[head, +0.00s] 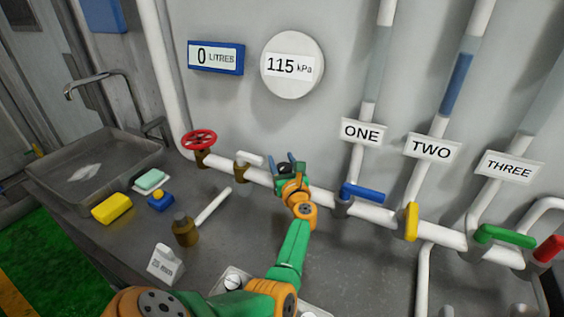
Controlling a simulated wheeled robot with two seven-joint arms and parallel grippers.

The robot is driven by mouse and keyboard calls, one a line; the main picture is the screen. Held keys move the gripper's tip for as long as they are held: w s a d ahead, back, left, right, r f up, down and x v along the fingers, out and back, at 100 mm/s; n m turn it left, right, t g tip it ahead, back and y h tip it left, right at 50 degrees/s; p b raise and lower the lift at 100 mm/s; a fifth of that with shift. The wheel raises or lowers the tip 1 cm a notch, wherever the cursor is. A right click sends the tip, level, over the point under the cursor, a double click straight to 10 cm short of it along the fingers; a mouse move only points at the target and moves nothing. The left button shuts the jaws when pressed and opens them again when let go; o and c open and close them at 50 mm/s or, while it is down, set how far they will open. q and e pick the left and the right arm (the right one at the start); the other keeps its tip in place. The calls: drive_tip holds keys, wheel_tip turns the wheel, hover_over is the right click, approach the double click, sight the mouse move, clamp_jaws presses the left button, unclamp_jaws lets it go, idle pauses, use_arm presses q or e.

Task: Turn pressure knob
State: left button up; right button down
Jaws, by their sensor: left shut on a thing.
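The round pressure gauge (292,65) on the wall reads 115 kPa. My left gripper (285,163) reaches up to the white horizontal pipe (322,196) below the gauge. Its blue fingers are shut on a small dark thing at the pipe, which appears to be the pressure knob. The fingers and wrist hide most of the knob, so its angle cannot be told. My right gripper is not in view.
A red wheel valve (199,139) and a white-handled valve (247,160) sit left of my gripper. A blue lever (362,192) and a yellow lever (411,221) sit right. A sink (95,170), yellow sponge (111,208) and brass-headed tool (185,230) are at left.

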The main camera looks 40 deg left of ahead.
use_arm(q)
drive_tip(key=o, duration=1.4)
drive_tip(key=shift+c, duration=0.2)
drive_tip(key=shift+w, duration=0.1)
